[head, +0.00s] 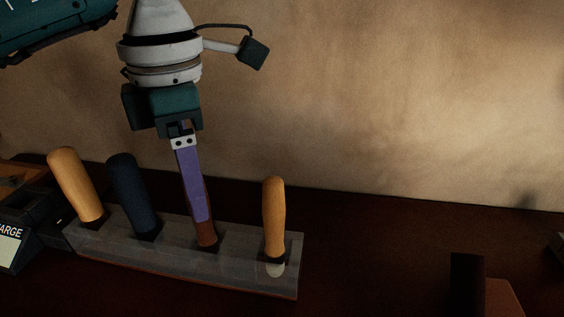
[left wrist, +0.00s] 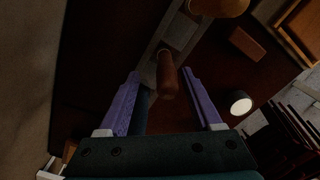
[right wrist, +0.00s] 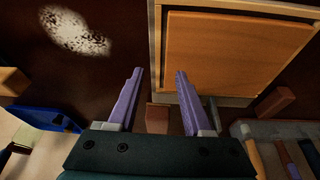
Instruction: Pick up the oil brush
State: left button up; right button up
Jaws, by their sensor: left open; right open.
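A grey rack (head: 190,267) in the head view holds several handles: a light wooden one (head: 77,185) at left, a dark blue one (head: 133,195), a brown one (head: 208,235) and another light wooden one (head: 274,215) at right. I cannot tell which belongs to the oil brush. My left gripper (head: 202,215) points down over the brown handle, hiding most of it. In the left wrist view this brown handle (left wrist: 167,78) lies between the open fingers (left wrist: 161,74), with gaps to both. My right gripper (right wrist: 159,72) is open and empty beside a wooden panel.
The right wrist view shows a framed orange-brown wooden panel (right wrist: 235,60), a brown block (right wrist: 157,117), a speckled black-and-white patch (right wrist: 75,32) and a blue object (right wrist: 40,117). A dark box with lettering (head: 14,240) stands left of the rack. The dark surface right of the rack (head: 370,250) is mostly clear.

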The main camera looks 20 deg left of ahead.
pick_arm(q)
jog(key=f, duration=0.4)
jog(key=shift+s+d+f, duration=0.3)
jog(key=shift+d+f, duration=0.05)
jog(key=shift+f, duration=0.45)
grip_shut()
jog(key=shift+w, duration=0.1)
